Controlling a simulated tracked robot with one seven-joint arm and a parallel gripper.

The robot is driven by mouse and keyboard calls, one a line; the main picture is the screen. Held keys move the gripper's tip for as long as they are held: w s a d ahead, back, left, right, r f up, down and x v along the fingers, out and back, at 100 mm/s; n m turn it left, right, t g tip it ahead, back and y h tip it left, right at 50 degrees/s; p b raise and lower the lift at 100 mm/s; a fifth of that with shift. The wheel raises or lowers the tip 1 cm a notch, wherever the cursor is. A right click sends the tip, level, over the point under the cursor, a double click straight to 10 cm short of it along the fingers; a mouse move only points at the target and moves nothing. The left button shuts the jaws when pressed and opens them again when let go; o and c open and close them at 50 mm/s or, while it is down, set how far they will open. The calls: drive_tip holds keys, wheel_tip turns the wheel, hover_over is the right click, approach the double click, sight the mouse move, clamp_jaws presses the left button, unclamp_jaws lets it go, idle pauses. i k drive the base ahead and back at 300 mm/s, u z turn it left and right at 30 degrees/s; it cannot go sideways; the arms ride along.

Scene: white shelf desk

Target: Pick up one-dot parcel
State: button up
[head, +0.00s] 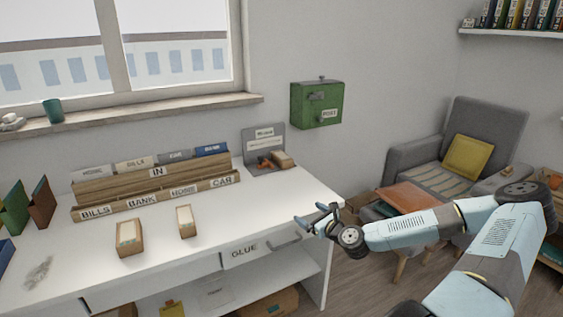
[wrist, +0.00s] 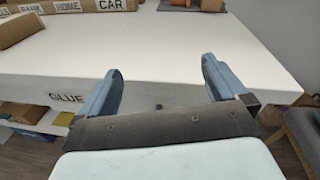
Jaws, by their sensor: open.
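No dot marks are readable, so I cannot tell which thing is the one-dot parcel. Two small tan boxes with pale fronts stand on the white desk: a wider one (head: 129,238) and a narrower one (head: 186,221) to its right. A small brown parcel (head: 283,158) sits by a grey stand at the back right of the desk. My gripper (head: 318,214) is open and empty by the desk's front right edge, to the right of both boxes. In the wrist view its two blue fingers (wrist: 162,75) are spread, with bare desk beyond them.
A wooden sorter (head: 150,188) labelled IN, BILLS, BANK, HOME and CAR lines the desk's back. A GLUE drawer (head: 246,249) is in the front. A green post box (head: 317,103) hangs on the wall. A grey armchair (head: 475,140) stands right. The desk's right part (head: 255,205) is clear.

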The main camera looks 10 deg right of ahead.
sight(283, 160)
drive_tip(key=i, duration=1)
